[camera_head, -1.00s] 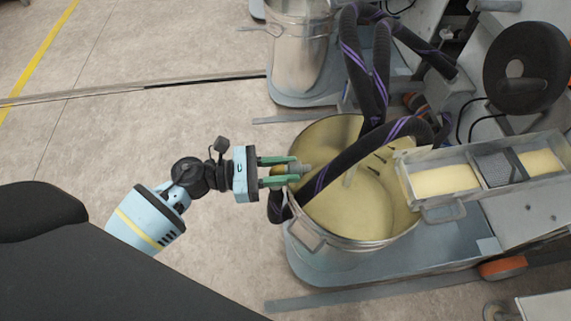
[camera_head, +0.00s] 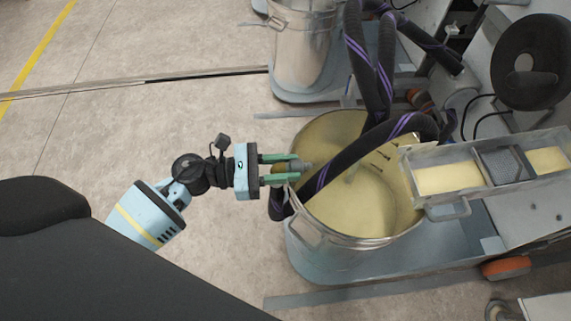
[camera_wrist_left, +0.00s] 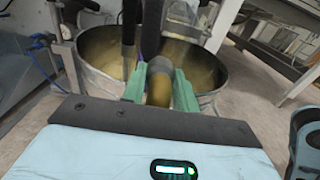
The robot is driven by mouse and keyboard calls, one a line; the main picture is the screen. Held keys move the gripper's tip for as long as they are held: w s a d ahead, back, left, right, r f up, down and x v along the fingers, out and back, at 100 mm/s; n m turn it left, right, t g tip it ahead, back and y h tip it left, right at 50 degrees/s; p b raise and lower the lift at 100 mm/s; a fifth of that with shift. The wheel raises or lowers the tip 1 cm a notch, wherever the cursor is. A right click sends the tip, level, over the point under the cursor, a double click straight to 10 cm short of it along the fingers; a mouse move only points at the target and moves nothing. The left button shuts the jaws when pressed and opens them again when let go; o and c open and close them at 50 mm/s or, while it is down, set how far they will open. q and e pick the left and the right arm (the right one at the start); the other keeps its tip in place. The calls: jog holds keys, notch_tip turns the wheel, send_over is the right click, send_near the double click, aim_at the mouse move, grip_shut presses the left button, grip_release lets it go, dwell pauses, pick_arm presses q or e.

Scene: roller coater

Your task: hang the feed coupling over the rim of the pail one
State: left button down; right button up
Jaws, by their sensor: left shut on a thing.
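My left gripper (camera_head: 285,168), with green fingers, is shut on the feed coupling (camera_head: 306,167), a grey piece with a brassy part between the fingers. In the left wrist view the coupling (camera_wrist_left: 160,82) sits between the fingertips, in front of the pail. The large metal pail (camera_head: 322,237) holds yellowish liquid and stands on a grey platform. The gripper is at the pail's left rim in the head view. A black hose with purple stripes (camera_head: 352,150) passes over the pail and bends down at its left rim beside the coupling. Whether the coupling touches the rim cannot be told. My right gripper is not in view.
A second metal pail (camera_head: 301,50) stands behind on its own platform. A metal trough (camera_head: 480,170) with yellow liquid juts over the pail's right side. A machine with a black handwheel (camera_head: 530,62) stands at the right. The floor at left is clear.

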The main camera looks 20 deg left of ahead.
pick_arm(q)
jog(key=c, duration=1.4)
grip_release()
jog(key=o, duration=0.4)
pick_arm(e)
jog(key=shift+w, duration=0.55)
pick_arm(q)
jog(key=v, duration=0.7)
jog(key=shift+s+a+p, duration=0.2)
jog(key=shift+a+p, duration=0.15)
jog(key=shift+p, duration=0.05)
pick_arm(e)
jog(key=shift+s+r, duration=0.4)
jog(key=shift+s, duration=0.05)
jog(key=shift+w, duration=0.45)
pick_arm(q)
jog(key=shift+r, duration=0.1)
